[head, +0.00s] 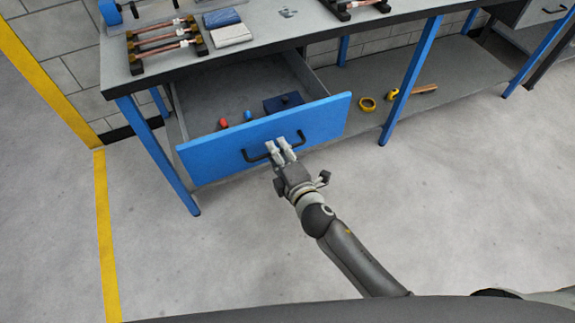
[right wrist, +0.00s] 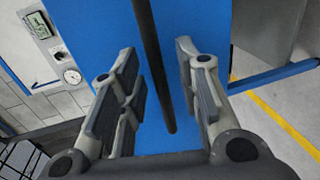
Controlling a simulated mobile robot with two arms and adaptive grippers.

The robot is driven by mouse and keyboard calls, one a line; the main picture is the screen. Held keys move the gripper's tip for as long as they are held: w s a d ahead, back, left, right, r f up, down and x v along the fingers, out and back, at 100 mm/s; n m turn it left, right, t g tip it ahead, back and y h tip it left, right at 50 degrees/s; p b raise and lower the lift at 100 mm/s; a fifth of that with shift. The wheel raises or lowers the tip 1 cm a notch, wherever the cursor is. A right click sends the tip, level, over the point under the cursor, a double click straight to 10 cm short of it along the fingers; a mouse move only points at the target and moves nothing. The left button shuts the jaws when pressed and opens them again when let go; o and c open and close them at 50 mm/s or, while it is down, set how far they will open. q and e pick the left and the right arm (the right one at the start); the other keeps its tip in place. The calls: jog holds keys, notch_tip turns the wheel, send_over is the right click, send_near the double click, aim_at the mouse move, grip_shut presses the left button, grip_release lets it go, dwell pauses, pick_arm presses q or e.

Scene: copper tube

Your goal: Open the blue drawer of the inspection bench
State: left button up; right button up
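The blue drawer (head: 215,155) of the inspection bench (head: 330,40) is pulled well out, and its inside shows. A dark bar handle (head: 255,158) runs across its front. My right gripper (head: 280,146) is at the middle of the handle. In the right wrist view the handle (right wrist: 153,60) passes between the fingers of my right gripper (right wrist: 160,95). Gaps show on both sides of it, so the fingers stand open around it. My left gripper is not in view.
In the drawer lie a red item (head: 223,122), a small blue item (head: 247,116) and a dark blue box (head: 284,102). Yellow tape (head: 367,104) and a hammer (head: 424,89) lie on the lower shelf. A blue leg (head: 158,157) stands left of the drawer. The floor in front is clear.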

jog(key=v, duration=1.1)
jog(key=s+d+f+m+g+h, duration=0.1)
jog(key=s+d+f+m+g, duration=0.15)
jog(key=f, duration=0.75)
jog(key=s+d+f+m+g+h, duration=0.1)
jog(key=s+d+f+m+g, duration=0.2)
jog(key=f, duration=0.7)
jog(key=s+d+f+m+g+h, duration=0.1)
jog(key=s+d+f+m, duration=0.25)
jog(key=f, duration=0.65)
jog(key=s+d+f+m+g, duration=0.2)
jog(key=s+f, duration=0.3)
jog(key=s, duration=0.3)
jog(key=s+d+f+m+g+h, duration=0.1)
jog(key=s+d+f+m+g, duration=0.2)
jog(key=s+f, duration=0.3)
jog(key=s+d+f+m+g, duration=0.2)
jog(key=s+f+m, duration=0.3)
jog(key=s, duration=0.7)
jog(key=shift+d+f+h, duration=0.2)
jog(key=shift+d+h, duration=0.2)
jog(key=shift+d, duration=0.5)
